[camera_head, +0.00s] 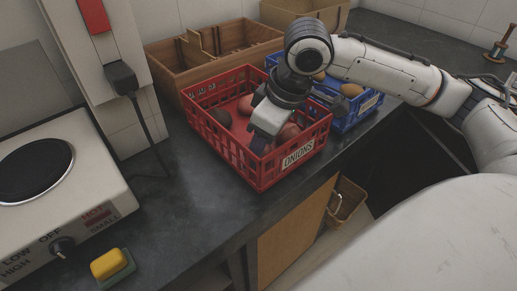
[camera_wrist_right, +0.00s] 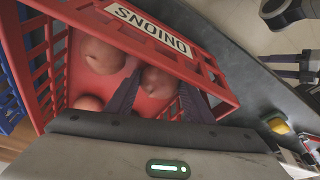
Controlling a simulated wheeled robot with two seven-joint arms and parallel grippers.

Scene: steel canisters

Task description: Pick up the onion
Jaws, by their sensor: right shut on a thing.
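The red crate (camera_head: 262,172) with an "ONIONS" label stands on the dark counter and holds several reddish onions. My right gripper (camera_head: 262,142) reaches down into this crate from above, and its body hides part of the contents in the head view. In the right wrist view, the two dark fingers of the right gripper (camera_wrist_right: 160,85) are on either side of one onion (camera_wrist_right: 158,82), shut on it inside the crate. Another onion (camera_wrist_right: 101,55) lies beside it. The onion in the grip is hard to make out in the head view. My left gripper is not in view.
A blue crate (camera_head: 358,122) with brown produce stands right behind the red crate. Wooden boxes (camera_head: 172,62) are at the back. A hot plate (camera_head: 55,190) and a yellow sponge (camera_head: 107,264) are at the left. The counter between sponge and red crate is clear.

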